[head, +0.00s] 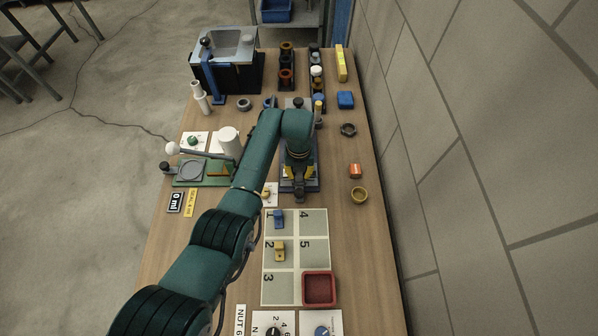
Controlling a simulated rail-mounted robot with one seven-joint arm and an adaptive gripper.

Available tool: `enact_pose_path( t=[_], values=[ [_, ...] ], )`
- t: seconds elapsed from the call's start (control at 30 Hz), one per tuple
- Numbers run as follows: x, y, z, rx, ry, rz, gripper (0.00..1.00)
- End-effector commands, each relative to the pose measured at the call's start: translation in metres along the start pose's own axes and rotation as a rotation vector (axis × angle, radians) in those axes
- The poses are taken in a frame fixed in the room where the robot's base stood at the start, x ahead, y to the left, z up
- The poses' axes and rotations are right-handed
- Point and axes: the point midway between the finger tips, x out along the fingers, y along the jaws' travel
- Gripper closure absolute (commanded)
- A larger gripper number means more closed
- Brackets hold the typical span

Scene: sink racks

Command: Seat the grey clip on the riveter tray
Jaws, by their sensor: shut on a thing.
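My arm reaches from the lower left to a dark grey fixture (312,187), which I take for the riveter with its tray, in the middle of the table. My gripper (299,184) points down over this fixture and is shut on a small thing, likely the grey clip. The clip is mostly hidden by the gripper, and I cannot tell whether it touches the tray. No grey clip shows on the numbered mat (315,252). A blue clip (279,220) stands in cell 1 and a yellow clip (279,252) in cell 2.
A red tray (319,289) sits at the mat's lower right. A green lever press (190,172) stands left of the fixture. A dark nut (348,130), an orange part (355,170) and a yellow ring (359,195) lie at right. A sink unit (229,62) stands at the back.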

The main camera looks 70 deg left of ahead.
Motion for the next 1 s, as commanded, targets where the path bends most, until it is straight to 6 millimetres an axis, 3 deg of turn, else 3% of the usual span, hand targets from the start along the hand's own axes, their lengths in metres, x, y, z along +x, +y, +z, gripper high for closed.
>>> enact_pose_path(
  t=[0.3, 0.33, 0.43, 0.77, 0.87, 1.0],
  values=[
    [0.0, 0.0, 0.0, 0.0, -0.001, 0.0, 1.0],
    [0.0, 0.0, 0.0, 0.0, -0.001, 0.0, 0.7],
    [0.0, 0.0, 0.0, 0.0, -0.001, 0.0, 0.51],
    [-0.003, 0.0, 0.0, 0.0, -0.001, -0.001, 0.5],
    [-0.016, -0.001, 0.002, 0.0, -0.005, -0.002, 0.5],
    [-0.048, -0.001, 0.002, 0.0, -0.007, -0.002, 0.5]
  ],
)
